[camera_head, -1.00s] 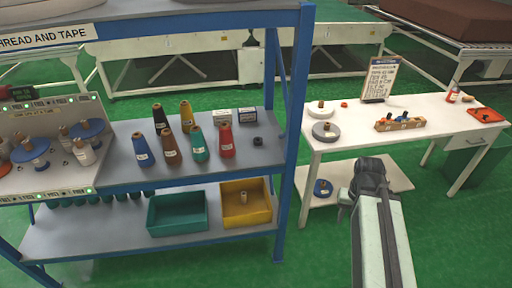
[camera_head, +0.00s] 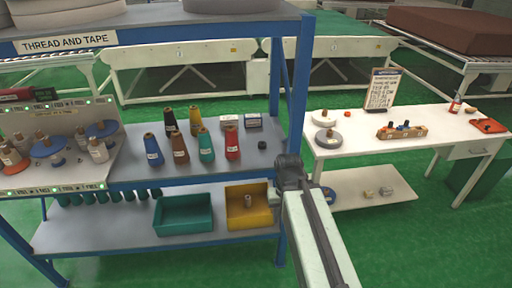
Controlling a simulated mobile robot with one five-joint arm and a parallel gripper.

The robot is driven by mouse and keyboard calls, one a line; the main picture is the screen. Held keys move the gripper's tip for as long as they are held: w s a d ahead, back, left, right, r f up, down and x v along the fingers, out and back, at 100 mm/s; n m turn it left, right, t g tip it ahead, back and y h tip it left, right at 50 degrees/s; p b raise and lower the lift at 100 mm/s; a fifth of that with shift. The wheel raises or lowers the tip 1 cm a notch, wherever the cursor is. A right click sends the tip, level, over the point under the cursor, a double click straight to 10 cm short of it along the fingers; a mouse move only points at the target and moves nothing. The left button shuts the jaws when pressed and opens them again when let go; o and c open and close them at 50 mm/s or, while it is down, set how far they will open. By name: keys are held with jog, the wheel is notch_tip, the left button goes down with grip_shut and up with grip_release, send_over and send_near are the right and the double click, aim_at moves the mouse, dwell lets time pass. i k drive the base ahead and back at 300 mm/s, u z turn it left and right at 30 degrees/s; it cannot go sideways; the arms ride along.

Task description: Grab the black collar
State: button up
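A small black collar (camera_head: 262,146) sits on the middle shelf of the blue rack (camera_head: 222,162), near the shelf's right end. It is to the right of the red thread cone (camera_head: 232,142). My gripper (camera_head: 288,165) is a dark shape at the end of my pale arm, just right of and below the collar in the picture, in front of the rack's right post. A gap shows between gripper and collar in the picture; how far apart they are in depth I cannot tell. The fingers are too small and dark to read.
A teal bin (camera_head: 184,214) and a yellow bin (camera_head: 249,205) stand on the shelf below. The blue post (camera_head: 299,85) edges the rack. A white table (camera_head: 355,152) stands to the right.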

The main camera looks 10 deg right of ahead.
aim_at(261, 145)
jog(key=u, duration=0.05)
jog(key=i, duration=0.5)
jog(key=u, duration=3.85)
jog(key=k, duration=0.7)
jog(key=u, duration=0.4)
